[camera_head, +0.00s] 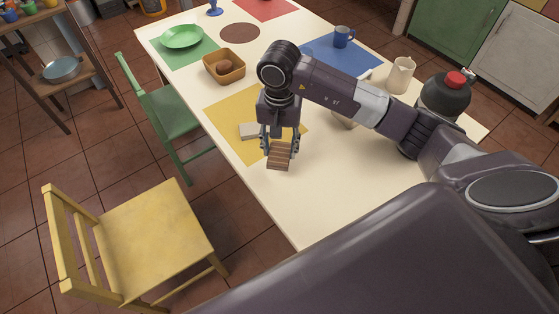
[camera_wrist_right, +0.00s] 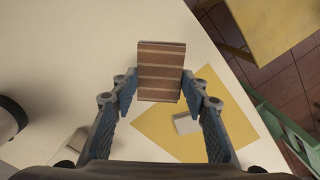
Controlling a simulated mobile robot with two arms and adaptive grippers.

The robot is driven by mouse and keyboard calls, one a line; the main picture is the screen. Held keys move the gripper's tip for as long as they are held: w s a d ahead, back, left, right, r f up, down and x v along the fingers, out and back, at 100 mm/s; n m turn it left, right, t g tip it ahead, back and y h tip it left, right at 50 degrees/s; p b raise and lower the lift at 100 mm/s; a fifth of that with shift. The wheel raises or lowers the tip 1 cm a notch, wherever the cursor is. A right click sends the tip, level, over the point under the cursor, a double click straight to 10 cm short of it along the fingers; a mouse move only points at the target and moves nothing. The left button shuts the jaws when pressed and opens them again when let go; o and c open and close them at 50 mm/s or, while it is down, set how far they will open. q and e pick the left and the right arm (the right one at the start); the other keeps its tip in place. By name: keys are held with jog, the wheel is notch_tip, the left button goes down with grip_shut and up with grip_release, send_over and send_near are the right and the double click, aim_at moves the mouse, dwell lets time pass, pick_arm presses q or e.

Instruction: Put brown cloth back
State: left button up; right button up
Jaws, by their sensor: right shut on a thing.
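The brown cloth (camera_head: 279,160) is a small folded piece with lighter and darker stripes. My right gripper (camera_head: 280,148) is shut on it, near the front edge of the yellow mat (camera_head: 226,105). In the right wrist view the cloth (camera_wrist_right: 161,71) sits between the two fingertips of the right gripper (camera_wrist_right: 160,92), and the yellow mat (camera_wrist_right: 160,132) shows beyond it. How high the cloth is above the table is hard to tell. My left gripper is not in view.
A pale folded cloth (camera_head: 249,130) lies on the yellow mat left of my gripper. A brown bowl (camera_head: 224,68), green plate (camera_head: 182,37), blue mug (camera_head: 343,36) and cream pitcher (camera_head: 401,75) stand on the table. Green and yellow chairs (camera_head: 155,245) stand left. The table's near part is clear.

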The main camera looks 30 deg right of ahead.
aim_at(279, 151)
notch_tip(279, 151, down, 3)
jog(key=shift+a+f, duration=0.1)
jog(key=shift+f, duration=0.1)
notch_tip(279, 151, down, 4)
jog(key=shift+r+p, duration=0.1)
jog(key=shift+p, duration=0.4)
jog(key=shift+f, duration=0.25)
jog(key=shift+f, duration=0.1)
jog(key=shift+f+b, duration=0.15)
jog(key=shift+b, duration=0.15)
jog(key=o, duration=1.1)
jog(key=shift+r, duration=0.2)
